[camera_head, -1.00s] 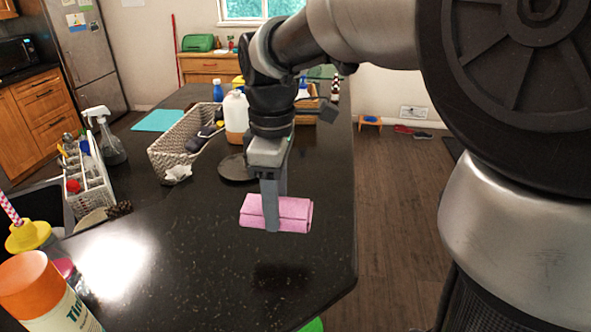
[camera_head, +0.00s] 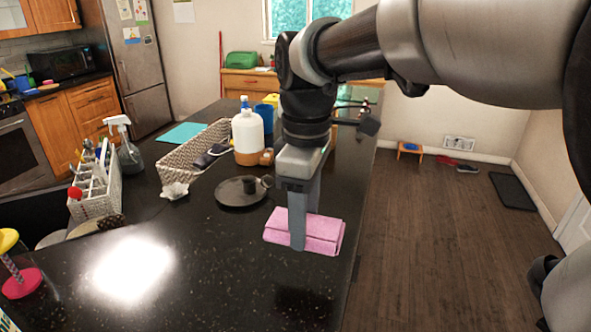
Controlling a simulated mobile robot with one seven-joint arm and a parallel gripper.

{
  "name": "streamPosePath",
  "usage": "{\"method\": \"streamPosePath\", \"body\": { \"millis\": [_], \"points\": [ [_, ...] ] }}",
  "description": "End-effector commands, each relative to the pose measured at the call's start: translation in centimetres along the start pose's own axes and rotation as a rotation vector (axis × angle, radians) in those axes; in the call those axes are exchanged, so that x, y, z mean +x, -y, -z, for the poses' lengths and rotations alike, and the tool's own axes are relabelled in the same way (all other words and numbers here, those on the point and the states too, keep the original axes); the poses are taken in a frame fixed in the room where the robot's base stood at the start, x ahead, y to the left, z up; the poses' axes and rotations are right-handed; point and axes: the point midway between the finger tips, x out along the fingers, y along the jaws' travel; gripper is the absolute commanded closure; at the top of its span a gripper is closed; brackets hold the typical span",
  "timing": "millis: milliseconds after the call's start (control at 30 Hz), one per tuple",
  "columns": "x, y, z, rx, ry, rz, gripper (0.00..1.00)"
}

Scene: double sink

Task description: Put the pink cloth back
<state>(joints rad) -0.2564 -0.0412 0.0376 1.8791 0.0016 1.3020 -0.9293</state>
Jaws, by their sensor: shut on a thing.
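The pink cloth (camera_head: 322,232) is a folded bundle near the right edge of the dark counter. My gripper (camera_head: 299,245) points down with its fingers at the cloth and is shut on it. One finger covers part of the cloth's near face; the other finger is hidden behind it. A dark shadow lies on the counter nearer to me than the cloth. I cannot tell clearly whether the cloth touches the counter.
A dark plate (camera_head: 240,193) with a small dark cup is just behind and left of the cloth. A woven basket (camera_head: 176,163), a white jug (camera_head: 247,132), a spray bottle (camera_head: 129,155) and a white caddy (camera_head: 99,195) stand farther back and left. The counter's near middle is clear.

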Motion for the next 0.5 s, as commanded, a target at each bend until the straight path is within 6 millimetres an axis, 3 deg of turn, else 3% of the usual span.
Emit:
{"method": "streamPosePath", "body": {
  "millis": [200, 500],
  "points": [
    [4.2, 0.1, 0.0, -0.001, 0.003, 0.004, 0.71],
    [7.0, 0.1, -0.1, 0.000, 0.003, 0.004, 0.71]
  ]
}}
